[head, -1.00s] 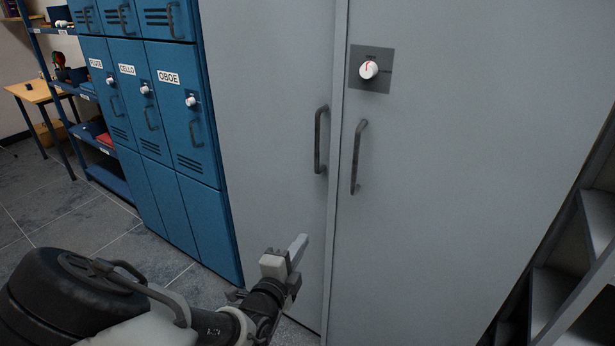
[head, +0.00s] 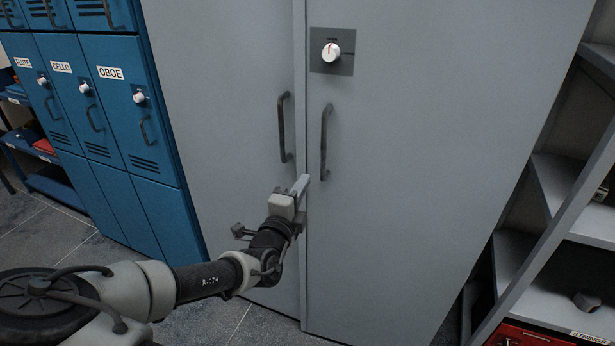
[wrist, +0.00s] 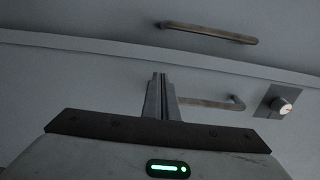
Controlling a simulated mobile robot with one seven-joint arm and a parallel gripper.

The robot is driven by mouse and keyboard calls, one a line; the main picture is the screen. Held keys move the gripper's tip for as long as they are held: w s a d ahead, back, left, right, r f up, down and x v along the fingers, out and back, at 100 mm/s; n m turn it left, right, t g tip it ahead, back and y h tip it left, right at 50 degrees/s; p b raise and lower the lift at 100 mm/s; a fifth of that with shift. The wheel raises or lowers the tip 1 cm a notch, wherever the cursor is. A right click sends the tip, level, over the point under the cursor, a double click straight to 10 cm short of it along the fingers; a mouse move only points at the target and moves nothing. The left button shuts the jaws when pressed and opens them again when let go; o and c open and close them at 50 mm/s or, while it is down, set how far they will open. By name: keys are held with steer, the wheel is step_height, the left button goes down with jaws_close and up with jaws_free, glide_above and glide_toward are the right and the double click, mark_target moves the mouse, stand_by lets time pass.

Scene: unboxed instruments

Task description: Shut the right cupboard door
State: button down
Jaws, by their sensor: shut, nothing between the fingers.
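The grey right cupboard door (head: 420,170) carries a dark vertical handle (head: 325,142) and a white knob with a red mark (head: 331,52) on a grey plate. Its free edge stands along the seam beside the left door (head: 215,110); a narrow edge strip shows, and I cannot tell whether it is flush. My gripper (head: 302,184) is shut and empty, its fingertips at the seam just below the handles. In the wrist view, the fingers (wrist: 159,90) point toward the seam and partly hide the right door's handle (wrist: 225,103). Contact with the door is unclear.
Blue lockers (head: 110,110) labelled FLUTE, CELLO and OBOE stand to the left. A grey shelf unit (head: 555,240) stands at the right, with a red case (head: 520,337) low in it. Open tiled floor (head: 60,245) lies at the lower left.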

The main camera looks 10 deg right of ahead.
mark_target(312, 168)
steer(key=shift+x, duration=2.15)
